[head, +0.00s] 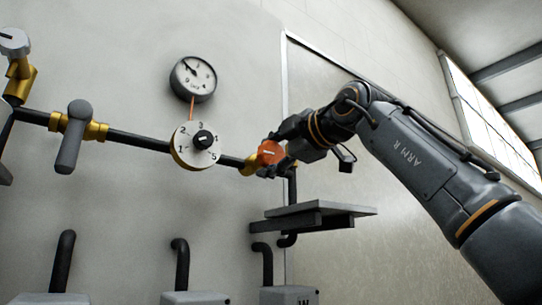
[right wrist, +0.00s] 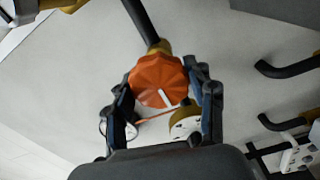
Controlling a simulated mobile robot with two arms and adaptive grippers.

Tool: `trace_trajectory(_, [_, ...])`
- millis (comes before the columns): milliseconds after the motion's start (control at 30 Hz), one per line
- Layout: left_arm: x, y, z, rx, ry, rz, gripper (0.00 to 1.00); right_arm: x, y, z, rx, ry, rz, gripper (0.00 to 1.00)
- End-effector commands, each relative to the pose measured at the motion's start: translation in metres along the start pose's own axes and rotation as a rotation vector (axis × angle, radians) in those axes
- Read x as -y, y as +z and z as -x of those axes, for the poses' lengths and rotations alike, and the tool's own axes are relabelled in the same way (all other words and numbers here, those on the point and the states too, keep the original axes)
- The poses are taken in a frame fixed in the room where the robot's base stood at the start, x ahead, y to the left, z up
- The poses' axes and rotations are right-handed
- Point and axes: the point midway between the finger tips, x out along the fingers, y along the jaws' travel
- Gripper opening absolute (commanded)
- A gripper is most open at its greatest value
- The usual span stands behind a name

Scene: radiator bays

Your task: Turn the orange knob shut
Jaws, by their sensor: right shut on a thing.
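The orange knob (head: 270,152) sits at the right end of the dark pipe run on the wall, on a brass fitting. In the right wrist view the knob (right wrist: 159,82) is ridged and round, with a white mark on its face near the lower edge. My right gripper (head: 273,158) is at the knob, its two fingers on either side of it and shut on it. In the right wrist view its fingers (right wrist: 162,95) flank the knob left and right. My left gripper is not in view.
A numbered white dial (head: 199,146) with a black knob is left of the orange knob, below a round gauge (head: 193,78). A grey lever handle (head: 72,137) is farther left. A grey shelf (head: 315,212) juts out just below my right gripper. Grey boxes (head: 289,296) stand along the bottom.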

Motion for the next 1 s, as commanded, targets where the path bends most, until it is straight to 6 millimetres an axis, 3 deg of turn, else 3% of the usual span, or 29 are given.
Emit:
trace_trajectory(300, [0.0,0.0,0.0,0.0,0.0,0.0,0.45,0.001,0.0,0.0,-0.001,-0.001,-0.006,0.23])
trace_trajectory(333, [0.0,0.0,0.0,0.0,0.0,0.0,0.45,0.001,0.0,0.0,-0.001,-0.001,-0.005,0.61])
trace_trajectory(433, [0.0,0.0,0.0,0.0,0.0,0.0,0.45,0.0,0.0,0.0,-0.001,-0.001,-0.004,0.79])
trace_trajectory(767, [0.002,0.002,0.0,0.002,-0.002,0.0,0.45,0.0,0.0,0.001,0.0,0.0,-0.003,0.79])
trace_trajectory(1000, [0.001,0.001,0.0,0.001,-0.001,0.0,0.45,-0.003,0.001,0.013,-0.002,0.003,0.0,0.79])
